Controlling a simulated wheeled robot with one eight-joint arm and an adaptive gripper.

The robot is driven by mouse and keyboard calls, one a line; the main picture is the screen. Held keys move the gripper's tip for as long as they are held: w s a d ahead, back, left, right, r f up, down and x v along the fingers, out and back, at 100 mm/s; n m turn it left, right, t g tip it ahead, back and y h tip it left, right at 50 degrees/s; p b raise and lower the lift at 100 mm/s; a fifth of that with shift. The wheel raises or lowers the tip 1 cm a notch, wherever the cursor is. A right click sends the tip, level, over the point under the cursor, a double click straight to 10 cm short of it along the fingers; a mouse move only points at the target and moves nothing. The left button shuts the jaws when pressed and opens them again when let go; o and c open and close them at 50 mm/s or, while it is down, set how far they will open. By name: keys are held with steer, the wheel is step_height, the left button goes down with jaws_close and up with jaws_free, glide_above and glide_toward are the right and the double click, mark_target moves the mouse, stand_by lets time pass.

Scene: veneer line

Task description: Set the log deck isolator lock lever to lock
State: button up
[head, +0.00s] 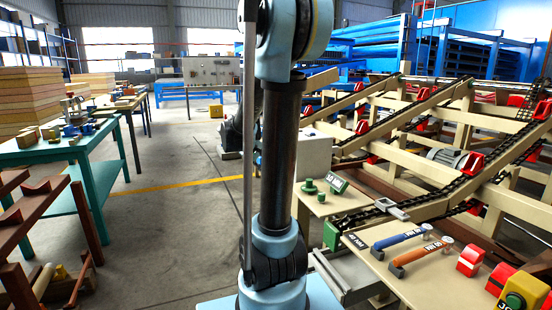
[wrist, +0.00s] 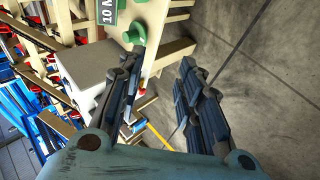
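I cannot clearly make out the isolator lock lever in either view. A plain grey box (head: 314,158) stands at the near end of the log deck (head: 430,110), partly behind my arm. What looks like the same box shows in the wrist view (wrist: 85,72), left of my gripper. My gripper (wrist: 160,68) is open in the wrist view, with a wide gap between its two dark fingers and nothing held. Bare floor and a beige edge show between and beyond the fingers. The left finger overlaps the beige edge; contact cannot be told. My arm hides part of the head view.
Green knobs (head: 308,187) and a dark label plate (head: 336,182) sit on the beige bench by the box. Blue-handled (head: 400,239) and orange-handled (head: 420,255) tools lie nearer. A green table (head: 62,152) stands left. The floor (head: 165,215) between is clear.

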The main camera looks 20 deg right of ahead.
steer(key=w+d+h, duration=0.3)
steer(key=w, duration=0.9)
steer(key=w+f+n+t+h, duration=0.25)
steer(key=w+f, duration=0.35)
steer(key=w, duration=0.4)
steer(key=w+f+n+t+h, duration=0.15)
steer(key=w+f+h, duration=0.35)
steer(key=w, duration=0.5)
steer(key=w+f+x, duration=0.1)
steer(key=x, duration=1.5)
steer(key=shift+w+f+t+y, duration=0.2)
steer(key=shift+f+t+y, duration=0.1)
steer(key=shift+f+y, duration=0.05)
steer(key=shift+d, duration=0.1)
jaws_close()
